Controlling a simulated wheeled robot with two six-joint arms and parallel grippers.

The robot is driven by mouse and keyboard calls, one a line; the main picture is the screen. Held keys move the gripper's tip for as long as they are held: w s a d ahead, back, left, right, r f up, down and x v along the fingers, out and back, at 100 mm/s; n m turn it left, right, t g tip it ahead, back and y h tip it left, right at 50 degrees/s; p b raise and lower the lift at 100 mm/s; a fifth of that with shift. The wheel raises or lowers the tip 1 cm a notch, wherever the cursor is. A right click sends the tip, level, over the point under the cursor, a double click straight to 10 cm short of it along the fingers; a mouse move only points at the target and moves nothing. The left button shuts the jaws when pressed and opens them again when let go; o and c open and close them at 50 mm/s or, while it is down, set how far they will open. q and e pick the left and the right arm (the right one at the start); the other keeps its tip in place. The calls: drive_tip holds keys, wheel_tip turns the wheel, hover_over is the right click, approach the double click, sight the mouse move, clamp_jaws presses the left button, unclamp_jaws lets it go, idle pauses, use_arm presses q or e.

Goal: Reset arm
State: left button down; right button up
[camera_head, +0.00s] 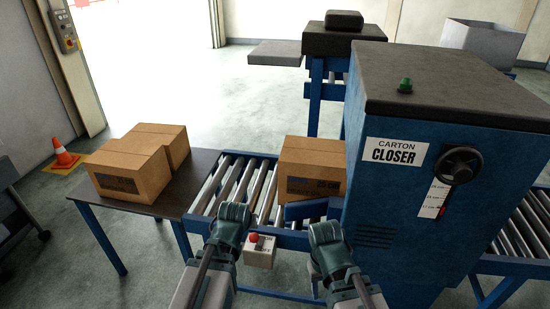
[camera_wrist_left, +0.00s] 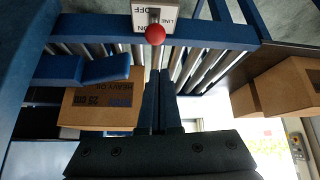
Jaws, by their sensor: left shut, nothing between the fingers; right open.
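My left gripper (camera_head: 234,213) is in front of the roller conveyor, beside the switch box. In the left wrist view its two dark fingers (camera_wrist_left: 160,108) are pressed together with nothing between them. My right gripper (camera_head: 326,233) is to its right, in front of the blue carton closer; it is open and empty, its fingertips hard to make out. A brown carton (camera_head: 308,165) lies on the rollers at the closer's entrance, apart from both grippers; it also shows in the left wrist view (camera_wrist_left: 97,108), printed "25 cm".
The carton closer (camera_head: 420,190) fills the right side. Cartons (camera_head: 130,172) stand on a dark table (camera_head: 190,180) at left. An orange cone (camera_head: 62,153) stands farther back.

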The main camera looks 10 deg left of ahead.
use_arm(q)
drive_tip(key=s+d+f+m+g, duration=0.2)
drive_tip(key=s+d+g, duration=0.1)
drive_tip(key=s+d, duration=0.3)
drive_tip(key=s+d+f+m+g+y, duration=0.1)
drive_tip(key=s+d+f+m+g, duration=0.1)
drive_tip(key=s+d, duration=0.4)
drive_tip(key=s+m+g, duration=0.1)
drive_tip(key=s+g, duration=0.1)
drive_tip(key=s, duration=0.2)
drive_tip(key=shift+d+g, duration=0.25)
drive_tip(key=shift+g, duration=0.05)
